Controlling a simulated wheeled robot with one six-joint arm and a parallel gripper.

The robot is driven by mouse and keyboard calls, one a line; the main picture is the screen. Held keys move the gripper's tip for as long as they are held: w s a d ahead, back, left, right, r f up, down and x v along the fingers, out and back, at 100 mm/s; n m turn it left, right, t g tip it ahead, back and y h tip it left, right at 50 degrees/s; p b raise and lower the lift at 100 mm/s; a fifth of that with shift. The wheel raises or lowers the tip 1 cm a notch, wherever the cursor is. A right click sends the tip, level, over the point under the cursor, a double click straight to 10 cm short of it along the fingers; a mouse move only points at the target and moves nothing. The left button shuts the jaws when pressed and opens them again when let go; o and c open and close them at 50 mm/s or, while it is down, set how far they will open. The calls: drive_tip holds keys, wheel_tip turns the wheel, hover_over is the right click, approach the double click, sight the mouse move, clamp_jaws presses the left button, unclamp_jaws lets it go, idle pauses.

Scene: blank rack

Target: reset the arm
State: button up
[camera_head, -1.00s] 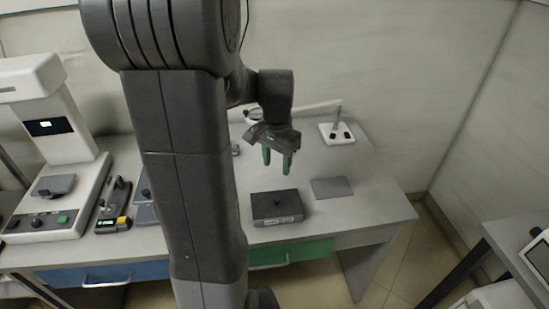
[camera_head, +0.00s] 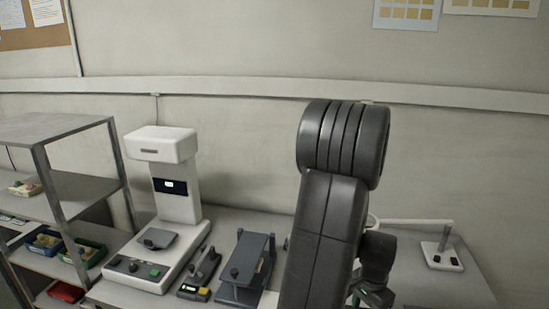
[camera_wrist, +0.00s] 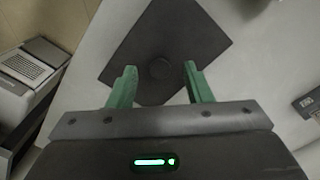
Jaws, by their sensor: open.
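My gripper (camera_wrist: 160,82) shows in the wrist view with its two green fingers apart and nothing between them. Beyond the fingertips lies a dark flat block (camera_wrist: 168,40) with a round knob on top; the gripper is above it and I cannot tell how far. In the head view my arm stands upright right of the middle, and the gripper is mostly cut off at the bottom edge.
A white instrument (camera_head: 178,200) with a small screen stands on the bench. A dark stand (camera_head: 247,268) and a small device (camera_head: 200,275) sit beside it. A white base with a post (camera_head: 441,257) is at the right. A metal shelf (camera_head: 75,125) with bins is at the left.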

drive_tip(key=shift+f, duration=0.95)
drive_tip(key=shift+r+p, duration=0.3)
drive_tip(key=shift+r, duration=0.2)
